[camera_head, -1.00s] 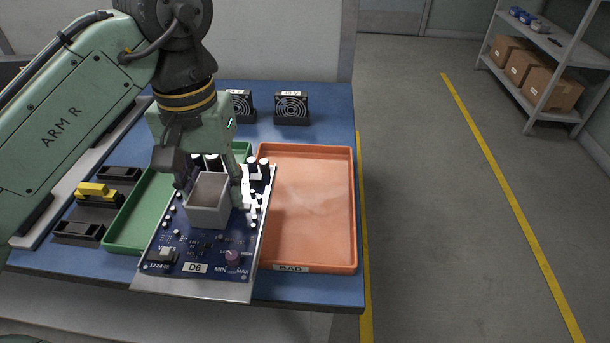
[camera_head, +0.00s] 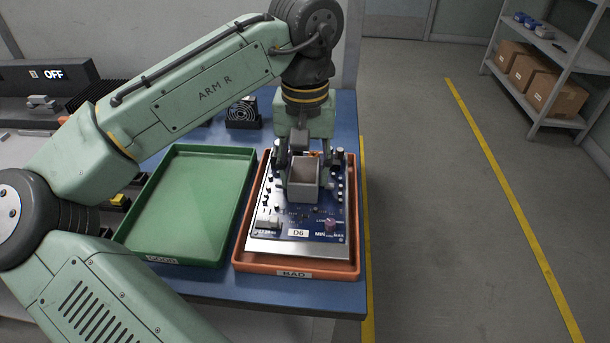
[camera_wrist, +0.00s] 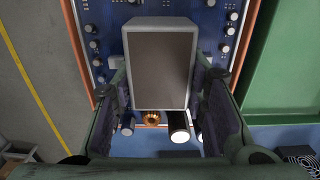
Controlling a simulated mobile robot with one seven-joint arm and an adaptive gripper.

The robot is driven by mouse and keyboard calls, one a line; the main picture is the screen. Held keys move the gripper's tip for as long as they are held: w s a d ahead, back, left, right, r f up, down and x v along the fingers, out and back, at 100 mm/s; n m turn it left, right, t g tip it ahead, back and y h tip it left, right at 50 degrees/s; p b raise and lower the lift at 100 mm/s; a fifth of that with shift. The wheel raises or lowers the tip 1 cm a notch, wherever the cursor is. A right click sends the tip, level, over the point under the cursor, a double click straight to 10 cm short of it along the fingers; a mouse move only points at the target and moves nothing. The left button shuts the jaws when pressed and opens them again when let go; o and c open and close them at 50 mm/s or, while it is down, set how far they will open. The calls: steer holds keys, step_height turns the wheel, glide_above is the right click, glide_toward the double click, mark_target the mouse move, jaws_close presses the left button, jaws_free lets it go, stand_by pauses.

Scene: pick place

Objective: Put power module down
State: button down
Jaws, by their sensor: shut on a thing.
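My gripper (camera_head: 303,172) is above the board, shut on the grey box part. In the wrist view my fingers (camera_wrist: 172,100) stand on both sides of the grey box, with the board (camera_wrist: 215,20) behind it. The green tray marked GOOD (camera_head: 190,205) is empty.
The trays stand side by side on a blue table (camera_head: 345,110). A black fan unit (camera_head: 243,113) stands behind the green tray. A device marked OFF (camera_head: 50,78) is at the far left. Floor is free to the right, with a shelf (camera_head: 545,70) beyond.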

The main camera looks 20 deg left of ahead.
mark_target(305, 164)
steer(key=shift+f, duration=0.95)
steer(key=shift+f, duration=0.15)
steer(key=c, duration=1)
jaws_free()
steer(key=shift+o, duration=0.2)
step_height(305, 164, up, 12)
steer(key=shift+r+p, duration=0.15)
steer(key=shift+p, duration=0.15)
